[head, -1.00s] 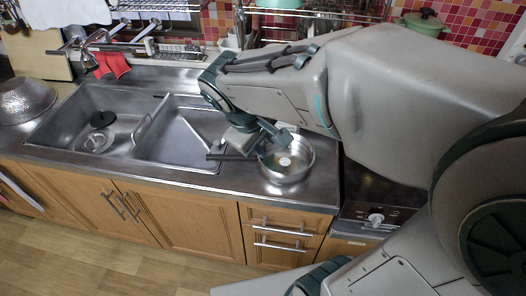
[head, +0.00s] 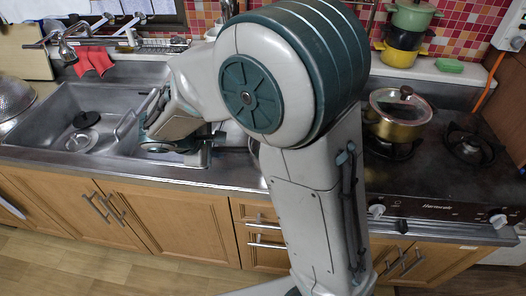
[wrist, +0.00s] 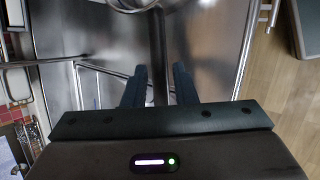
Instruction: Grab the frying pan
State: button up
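The frying pan is a round silver pan with a long dark handle. In the wrist view its rim (wrist: 140,6) shows at the top edge, and its handle (wrist: 159,50) runs down toward my gripper (wrist: 160,80). My gripper is open, with one finger on each side of the handle's line and gaps on both sides. I cannot tell whether the handle is at fingertip depth. In the head view my gripper is over the sink's right side, and my arm hides most of the pan. Part of the handle (head: 234,150) shows there.
The steel sink (head: 112,108) lies at left, with a colander (head: 14,97) beyond it. A lidded pot (head: 396,117) stands on the stove (head: 450,180) at right. Green (head: 412,16) and yellow (head: 402,50) pots are stacked behind. A faucet (head: 68,48) stands behind the sink.

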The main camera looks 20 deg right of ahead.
aim_at(225, 150)
jog(key=shift+x, duration=2.9)
jog(key=shift+d+r, duration=0.1)
grip_shut()
